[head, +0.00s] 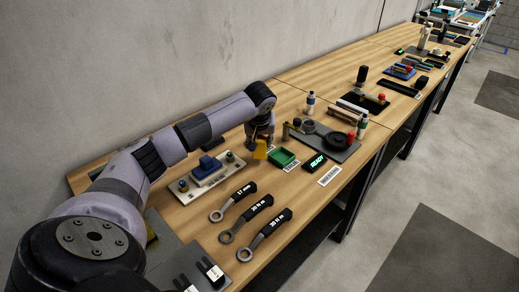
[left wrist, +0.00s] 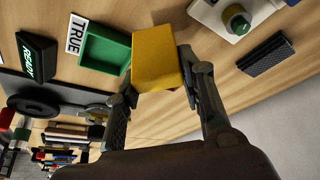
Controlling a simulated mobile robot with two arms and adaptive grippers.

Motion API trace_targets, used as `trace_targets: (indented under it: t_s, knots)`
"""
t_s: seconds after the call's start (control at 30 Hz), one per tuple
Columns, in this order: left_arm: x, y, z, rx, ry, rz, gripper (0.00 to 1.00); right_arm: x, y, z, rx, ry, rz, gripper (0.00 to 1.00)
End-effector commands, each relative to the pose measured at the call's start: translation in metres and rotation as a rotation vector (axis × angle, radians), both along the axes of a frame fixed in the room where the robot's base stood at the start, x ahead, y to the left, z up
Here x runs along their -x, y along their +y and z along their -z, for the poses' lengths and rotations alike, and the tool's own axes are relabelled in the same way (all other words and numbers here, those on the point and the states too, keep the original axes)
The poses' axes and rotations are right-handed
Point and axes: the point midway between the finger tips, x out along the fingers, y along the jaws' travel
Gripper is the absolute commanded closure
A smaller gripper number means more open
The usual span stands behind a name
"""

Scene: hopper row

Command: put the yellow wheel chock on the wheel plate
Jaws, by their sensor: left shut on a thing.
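My left gripper (head: 259,137) is shut on the yellow wheel chock (head: 260,150) and holds it beside the green tray. In the left wrist view the chock (left wrist: 156,58) shows as a yellow block between the two fingers (left wrist: 157,80). The wheel (left wrist: 33,108) also shows at the left of the wrist view. The chock is apart from this plate. My right gripper is not in view.
A green tray (head: 294,163) and a READY display (head: 315,162) stand near the chock. A pale fixture with a blue block (head: 206,168) lies to its left. Several ring wrenches (head: 246,218) lie in front. Bottles (head: 310,104) stand beside the wheel plate.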

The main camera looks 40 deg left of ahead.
Motion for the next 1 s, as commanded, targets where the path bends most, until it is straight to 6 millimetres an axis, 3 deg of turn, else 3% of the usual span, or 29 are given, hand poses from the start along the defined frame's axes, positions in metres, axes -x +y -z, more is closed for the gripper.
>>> trace_targets:
  t_s: [0.23,0.4,0.6,0.63,0.9,1.0]
  knots:
    - [0.001,0.0,0.035,0.001,0.003,0.0,0.94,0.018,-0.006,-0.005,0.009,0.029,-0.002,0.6]
    - [0.0,0.0,0.037,0.0,0.0,0.0,0.94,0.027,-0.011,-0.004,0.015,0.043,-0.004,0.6]
    - [0.0,0.0,0.041,-0.001,0.001,0.001,0.94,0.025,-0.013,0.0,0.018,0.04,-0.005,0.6]
    - [0.0,0.0,0.04,-0.001,0.001,0.001,0.63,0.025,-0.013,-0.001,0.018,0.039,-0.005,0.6]
    - [0.0,0.0,0.04,0.0,0.002,0.001,0.45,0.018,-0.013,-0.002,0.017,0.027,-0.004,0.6]
    - [0.0,0.0,0.04,0.0,0.002,0.001,0.44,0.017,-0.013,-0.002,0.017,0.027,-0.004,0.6]
